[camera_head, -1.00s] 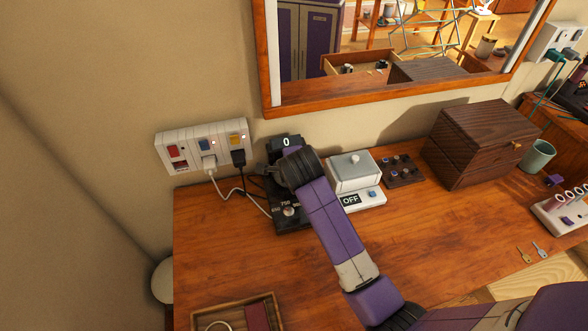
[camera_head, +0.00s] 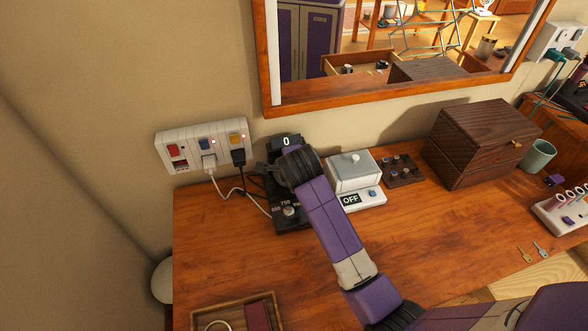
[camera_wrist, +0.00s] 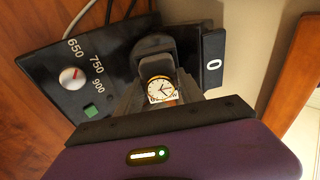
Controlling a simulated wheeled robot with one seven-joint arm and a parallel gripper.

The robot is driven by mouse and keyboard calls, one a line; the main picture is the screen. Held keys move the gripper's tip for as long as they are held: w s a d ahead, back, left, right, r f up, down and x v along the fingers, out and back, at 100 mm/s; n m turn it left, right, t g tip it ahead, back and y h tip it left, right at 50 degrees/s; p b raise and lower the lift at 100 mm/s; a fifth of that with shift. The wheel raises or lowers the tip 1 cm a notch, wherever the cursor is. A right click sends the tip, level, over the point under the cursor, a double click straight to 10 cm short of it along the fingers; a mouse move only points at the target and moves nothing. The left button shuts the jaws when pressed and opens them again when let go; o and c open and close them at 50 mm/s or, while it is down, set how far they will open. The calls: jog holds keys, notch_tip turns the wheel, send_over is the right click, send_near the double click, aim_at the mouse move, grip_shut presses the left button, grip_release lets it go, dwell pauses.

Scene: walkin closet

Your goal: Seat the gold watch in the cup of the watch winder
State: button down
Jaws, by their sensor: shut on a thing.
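The watch winder (camera_head: 283,220) is a black unit on the wooden dresser top, partly hidden by my arm in the head view. It also shows in the wrist view (camera_wrist: 115,50), with a dial marked 650, 750 and 900, a green button and a display reading 0. The gold watch (camera_wrist: 161,89), with its white face, is at the dark cup (camera_wrist: 153,44) of the winder. Whether it is fully seated cannot be told. My gripper (camera_wrist: 160,97) is shut on the watch, its fingers on both sides. In the head view my gripper (camera_head: 268,172) is mostly hidden behind my wrist.
A white device (camera_head: 357,182) reading OFF stands close right of the winder. Beyond are a dark small tray (camera_head: 403,171) and a wooden box (camera_head: 482,145). Wall sockets (camera_head: 200,148) with cables are at left. The dresser's front middle is clear.

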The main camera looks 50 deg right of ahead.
jog(key=shift+w+d+f+b, duration=0.2)
jog(key=shift+d+f+b, duration=0.15)
jog(key=shift+f+b, duration=0.1)
dwell(0.6)
jog(key=c, duration=0.7)
grip_release()
jog(key=shift+o, duration=0.2)
jog(key=v, duration=0.9)
jog(key=shift+w, duration=0.1)
